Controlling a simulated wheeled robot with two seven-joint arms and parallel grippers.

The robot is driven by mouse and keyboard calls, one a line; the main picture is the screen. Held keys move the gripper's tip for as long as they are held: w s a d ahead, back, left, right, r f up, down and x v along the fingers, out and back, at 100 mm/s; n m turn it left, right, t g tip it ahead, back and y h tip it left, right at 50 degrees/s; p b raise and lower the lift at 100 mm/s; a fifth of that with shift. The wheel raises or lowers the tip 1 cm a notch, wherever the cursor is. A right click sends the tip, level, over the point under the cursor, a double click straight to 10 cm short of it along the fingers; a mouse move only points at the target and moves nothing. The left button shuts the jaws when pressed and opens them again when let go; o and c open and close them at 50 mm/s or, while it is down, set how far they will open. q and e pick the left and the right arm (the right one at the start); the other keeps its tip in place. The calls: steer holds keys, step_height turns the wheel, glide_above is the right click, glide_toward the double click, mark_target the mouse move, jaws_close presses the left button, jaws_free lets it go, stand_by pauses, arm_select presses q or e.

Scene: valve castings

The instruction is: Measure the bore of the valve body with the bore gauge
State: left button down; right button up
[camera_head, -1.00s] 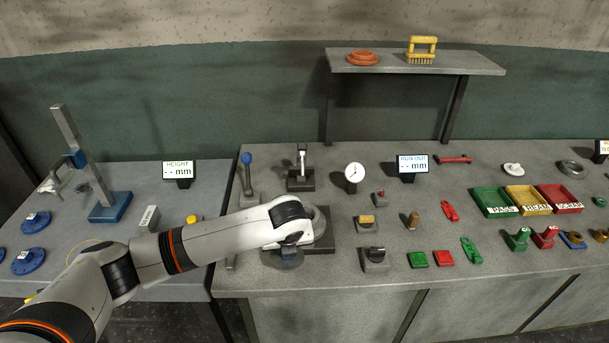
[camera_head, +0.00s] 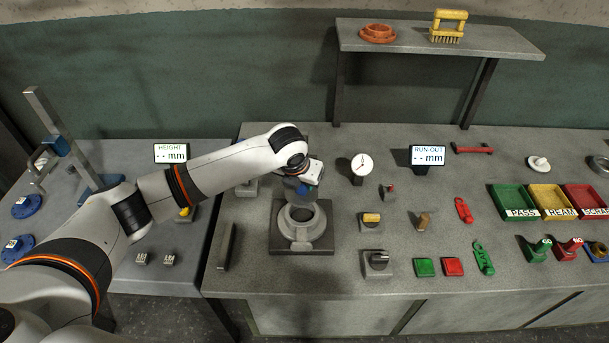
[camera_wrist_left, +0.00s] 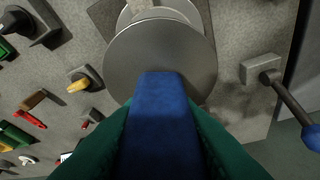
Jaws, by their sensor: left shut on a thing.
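The valve body (camera_head: 302,240), a grey ring-shaped casting with an open bore, sits on a dark square plate (camera_head: 283,247) on the bench. My left gripper (camera_head: 306,188) is just behind and above it, shut on the blue grip (camera_wrist_left: 160,115) of a tool that looks like the bore gauge. A wide grey disc (camera_wrist_left: 160,62) shows beyond the grip in the wrist view and hides most of the valve body there. The tool seems to be above the bench, apart from the bore; the exact gap cannot be told. My right gripper is not in view.
A blue-knobbed lever (camera_wrist_left: 293,107) stands beside the held tool. A white dial (camera_head: 361,164), a RUN OUT display (camera_head: 428,158) and small blocks lie to the right. Green, yellow and red trays (camera_head: 514,203) are further right. A shelf (camera_head: 440,40) overhangs the back.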

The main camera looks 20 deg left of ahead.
mark_target(303, 190)
arm_select(q)
steer(key=shift+s+r, duration=0.15)
steer(key=shift+w+p, duration=0.25)
steer(key=shift+p, duration=0.1)
steer(key=shift+f, duration=0.75)
steer(key=shift+f+b, duration=0.3)
steer(key=shift+f, duration=0.85)
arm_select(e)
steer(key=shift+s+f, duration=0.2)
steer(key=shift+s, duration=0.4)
arm_select(q)
steer(key=shift+f+b, duration=0.15)
steer(key=shift+b, duration=0.15)
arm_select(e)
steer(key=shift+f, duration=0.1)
